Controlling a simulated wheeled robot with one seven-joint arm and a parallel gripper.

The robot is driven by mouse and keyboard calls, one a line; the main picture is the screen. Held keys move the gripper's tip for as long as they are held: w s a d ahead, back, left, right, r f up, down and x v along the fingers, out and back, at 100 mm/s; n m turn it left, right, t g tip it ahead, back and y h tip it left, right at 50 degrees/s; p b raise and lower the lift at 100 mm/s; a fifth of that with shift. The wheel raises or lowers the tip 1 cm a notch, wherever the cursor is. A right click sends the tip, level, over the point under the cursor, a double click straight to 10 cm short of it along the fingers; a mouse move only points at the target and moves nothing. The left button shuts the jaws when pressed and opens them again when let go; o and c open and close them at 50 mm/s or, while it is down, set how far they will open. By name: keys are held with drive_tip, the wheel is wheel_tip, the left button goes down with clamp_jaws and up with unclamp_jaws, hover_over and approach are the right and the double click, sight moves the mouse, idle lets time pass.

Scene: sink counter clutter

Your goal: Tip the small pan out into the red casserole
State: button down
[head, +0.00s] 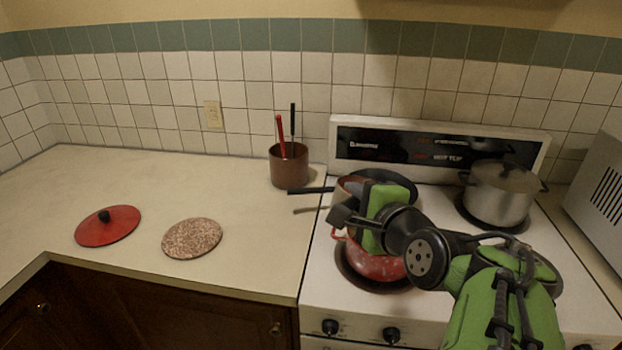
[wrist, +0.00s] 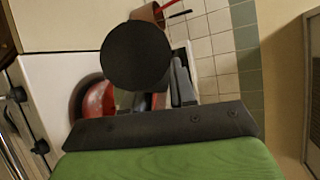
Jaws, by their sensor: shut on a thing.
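The red casserole (head: 374,266) stands on the front left burner, its upper part hidden behind my gripper. It also shows in the wrist view (wrist: 97,104), at left. My gripper (head: 346,214) is above the casserole's back left side. It is shut on the small pan, whose reddish-brown side (head: 344,190) shows just behind the jaws. My wrist and the jaws hide most of the pan. A dark round disc (wrist: 137,55) shows past the jaws in the wrist view; I cannot tell whether it is part of the pan. The pan's tilt and contents are hidden.
A steel lidded pot (head: 500,196) stands at the back right. A utensil crock (head: 289,168), red lid (head: 107,230) and speckled round board (head: 192,239) are on the counter.

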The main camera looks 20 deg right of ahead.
drive_tip(key=shift+w+d+r+m+p, duration=0.1)
drive_tip(key=shift+d+r+m+p, duration=0.2)
drive_tip(key=shift+r+p, duration=0.45)
drive_tip(key=shift+d+r+m+p, duration=0.2)
drive_tip(key=shift+d+r+p, duration=0.25)
drive_tip(key=shift+p, duration=0.45)
drive_tip(key=w+d+r+m+g+y+p, duration=0.1)
drive_tip(key=d+r+m+y+p, duration=0.2)
drive_tip(key=d+p, duration=0.6)
wheel_tip(320, 180, up, 3)
drive_tip(key=m+p, duration=0.2)
drive_tip(key=p, duration=0.1)
drive_tip(key=shift+w+y+p, duration=0.25)
drive_tip(key=shift+y+p, duration=0.05)
drive_tip(key=shift+p, duration=0.05)
drive_tip(key=shift+d+p, duration=0.4)
drive_tip(key=shift+p, duration=0.2)
drive_tip(key=shift+w+d+m+p, duration=0.1)
drive_tip(key=shift+d+m+p, duration=0.25)
drive_tip(key=shift+p, duration=0.25)
drive_tip(key=shift+w+d+m+y+p, duration=0.1)
drive_tip(key=shift+d+m+y+p, duration=0.3)
drive_tip(key=shift+p, duration=0.85)
drive_tip(key=shift+d+p, duration=0.45)
drive_tip(key=shift+p, duration=0.15)
drive_tip(key=shift+d, duration=0.1)
